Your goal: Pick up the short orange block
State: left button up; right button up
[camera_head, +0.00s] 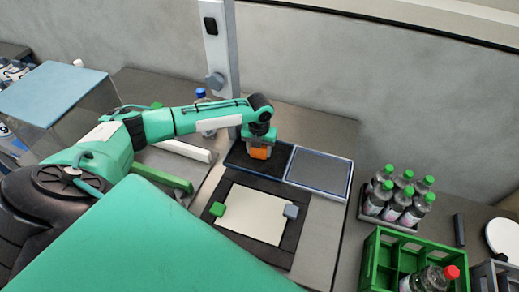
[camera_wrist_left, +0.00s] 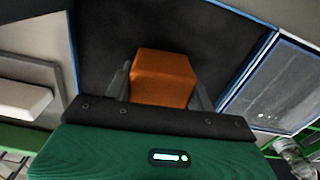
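The short orange block (camera_head: 259,153) is at the black left half of the tray (camera_head: 240,157), beneath my left gripper (camera_head: 260,146). In the left wrist view the orange block (camera_wrist_left: 163,78) sits between the two grey fingers of the left gripper (camera_wrist_left: 162,88). The fingers appear to touch both sides of it, so the gripper looks shut on it. The block's lower part is hidden, and I cannot tell whether it is clear of the tray. My right gripper is not in view.
A white sheet (camera_head: 253,215) lies in front, with a small green block (camera_head: 217,209) and a grey block (camera_head: 291,211) at its edges. A grey panel (camera_head: 319,170) is to the right. Bottles (camera_head: 396,198) and a green crate (camera_head: 383,262) stand farther right. A post (camera_head: 221,50) rises behind.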

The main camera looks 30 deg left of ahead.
pick_arm(q)
jog(key=shift+c, duration=0.9)
jog(key=shift+r, duration=0.1)
